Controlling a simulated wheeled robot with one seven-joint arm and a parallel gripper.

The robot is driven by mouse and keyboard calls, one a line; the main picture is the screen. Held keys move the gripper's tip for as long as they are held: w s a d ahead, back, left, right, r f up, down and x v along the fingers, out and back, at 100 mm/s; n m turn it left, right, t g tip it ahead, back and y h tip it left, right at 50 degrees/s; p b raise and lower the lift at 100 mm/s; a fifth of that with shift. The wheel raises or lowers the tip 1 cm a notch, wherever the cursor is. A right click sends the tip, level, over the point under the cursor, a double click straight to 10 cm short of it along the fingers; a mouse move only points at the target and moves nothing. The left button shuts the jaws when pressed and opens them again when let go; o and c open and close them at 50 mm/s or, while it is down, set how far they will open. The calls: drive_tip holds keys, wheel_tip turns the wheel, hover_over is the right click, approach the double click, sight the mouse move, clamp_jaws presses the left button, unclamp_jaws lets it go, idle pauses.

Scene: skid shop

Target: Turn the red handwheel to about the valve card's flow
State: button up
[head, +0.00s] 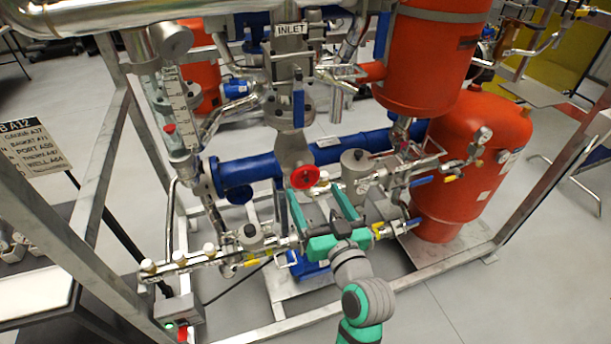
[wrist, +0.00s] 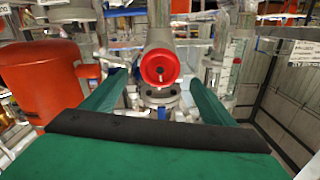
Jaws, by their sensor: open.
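The red handwheel (head: 305,177) faces forward on the end of a grey valve body, in the middle of the skid. In the wrist view the red handwheel (wrist: 160,67) sits just above centre, between and beyond the green fingers. My gripper (head: 314,193) is open, its fingers pointing toward the wheel, with nothing seen between them. In the wrist view my gripper (wrist: 157,82) appears apart from the wheel rim. A clear flow tube (head: 177,110) with a white scale and a red float stands at left; its numbers are too small to read. No card is readable as the valve card.
A sign (head: 33,148) at left lists gauge, basket, port and well codes. A blue pipe (head: 250,170) runs behind the wheel. Small valves with yellow handles (head: 260,261) lie on the low front pipe. Red tanks (head: 480,150) stand right. A grey frame post (head: 540,180) bounds the skid.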

sight(306, 178)
drive_tip(key=x, duration=0.7)
drive_tip(key=shift+w, duration=0.3)
drive_tip(key=shift+a, duration=0.15)
drive_tip(key=shift+s, duration=0.1)
drive_tip(key=c, duration=1)
drive_tip(key=shift+c, duration=0.2)
